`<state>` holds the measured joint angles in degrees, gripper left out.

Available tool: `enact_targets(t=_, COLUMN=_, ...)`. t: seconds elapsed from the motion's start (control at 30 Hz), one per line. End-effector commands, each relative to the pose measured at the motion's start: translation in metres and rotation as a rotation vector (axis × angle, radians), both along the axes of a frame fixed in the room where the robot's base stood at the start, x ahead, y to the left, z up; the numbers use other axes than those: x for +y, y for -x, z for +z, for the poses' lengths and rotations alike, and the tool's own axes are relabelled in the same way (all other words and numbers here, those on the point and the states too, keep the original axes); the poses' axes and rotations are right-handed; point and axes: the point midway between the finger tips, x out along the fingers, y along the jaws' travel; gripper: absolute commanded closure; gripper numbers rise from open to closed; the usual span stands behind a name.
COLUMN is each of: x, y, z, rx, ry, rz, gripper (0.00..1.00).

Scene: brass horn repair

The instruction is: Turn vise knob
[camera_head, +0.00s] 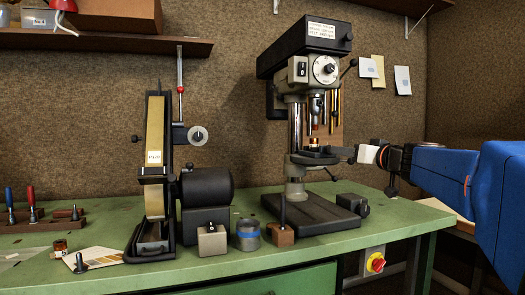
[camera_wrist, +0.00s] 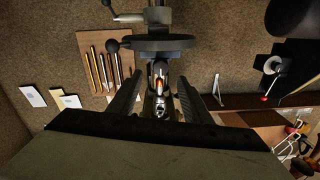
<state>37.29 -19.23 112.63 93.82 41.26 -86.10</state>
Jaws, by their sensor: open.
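In the head view, a small dark vise (camera_head: 313,155) sits on the round table of the drill press, with a brass piece (camera_head: 314,142) above it. I cannot clearly pick out the vise knob; small dark parts jut from the vise's right side toward my gripper (camera_head: 355,154). My gripper comes in from the right at about the height of the vise. In the wrist view, which is upside down, my gripper (camera_wrist: 158,100) is open, its two dark fingers apart. Shiny metal and an orange-brass part show between them; I cannot tell whether they touch anything.
The drill press (camera_head: 305,50) stands on the green bench (camera_head: 390,228), its head above the vise. A belt sander (camera_head: 155,165) stands to the left.

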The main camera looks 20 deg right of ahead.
Motion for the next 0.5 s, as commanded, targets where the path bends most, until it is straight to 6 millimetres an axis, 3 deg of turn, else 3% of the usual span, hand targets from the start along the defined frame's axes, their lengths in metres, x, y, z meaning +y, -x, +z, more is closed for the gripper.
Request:
enact_targets(t=0.23, x=0.004, y=-0.040, z=0.000, rx=0.001, ry=-0.001, rz=0.002, gripper=0.55)
enact_targets(t=0.5, x=0.004, y=-0.061, z=0.000, rx=0.000, ry=0.000, rz=0.001, gripper=0.55)
